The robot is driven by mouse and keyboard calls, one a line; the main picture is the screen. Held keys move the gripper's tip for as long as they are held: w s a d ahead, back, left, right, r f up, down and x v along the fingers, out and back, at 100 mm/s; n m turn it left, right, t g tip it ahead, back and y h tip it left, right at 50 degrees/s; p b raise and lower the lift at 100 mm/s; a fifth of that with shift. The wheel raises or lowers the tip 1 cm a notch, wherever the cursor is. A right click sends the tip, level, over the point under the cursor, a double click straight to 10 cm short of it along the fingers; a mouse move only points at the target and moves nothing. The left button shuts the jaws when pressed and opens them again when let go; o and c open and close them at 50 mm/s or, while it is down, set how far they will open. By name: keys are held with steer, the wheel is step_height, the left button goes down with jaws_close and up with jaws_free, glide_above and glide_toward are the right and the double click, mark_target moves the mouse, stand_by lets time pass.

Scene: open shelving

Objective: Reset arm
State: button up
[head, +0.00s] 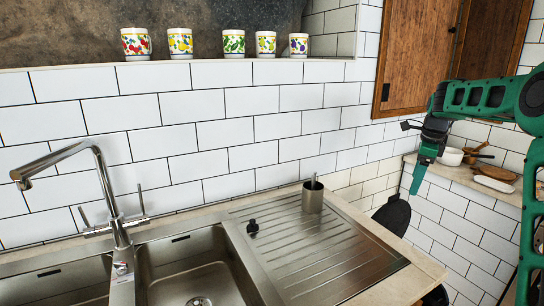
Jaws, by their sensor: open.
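My arm (485,97) is dark green and black and comes in from the right edge. Its forearm reaches left and bends downward at the wrist. My gripper (416,186) points down, open, with nothing visible in it. It hangs in front of the white tiled wall, right of the sink counter and above a dark round object. The gap between its fingers is too small to make out.
A steel sink (190,272) with a tall tap (100,190) and a ribbed drainboard (320,250) fills the lower left. A metal cup (312,196) stands on the drainboard. Several patterned mugs (134,43) line a high ledge. A wooden cabinet (415,55) hangs near my arm. A dark round object (392,216) is below my gripper.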

steer(key=s+a+n+g+h, duration=0.3)
steer(key=s+n, duration=1.1)
steer(key=s, duration=2.4)
steer(key=s+a+f+n+t+y, duration=0.1)
steer(key=s+a+f+n+y, duration=0.2)
steer(key=s, duration=0.8)
step_height(320, 180, down, 3)
steer(key=shift+s+a+r+n, duration=0.25)
steer(key=shift+a+n, duration=0.25)
steer(key=shift+a, duration=0.55)
steer(key=shift+w+f, duration=0.1)
steer(key=shift+w+f, duration=0.2)
steer(key=shift+w, duration=0.3)
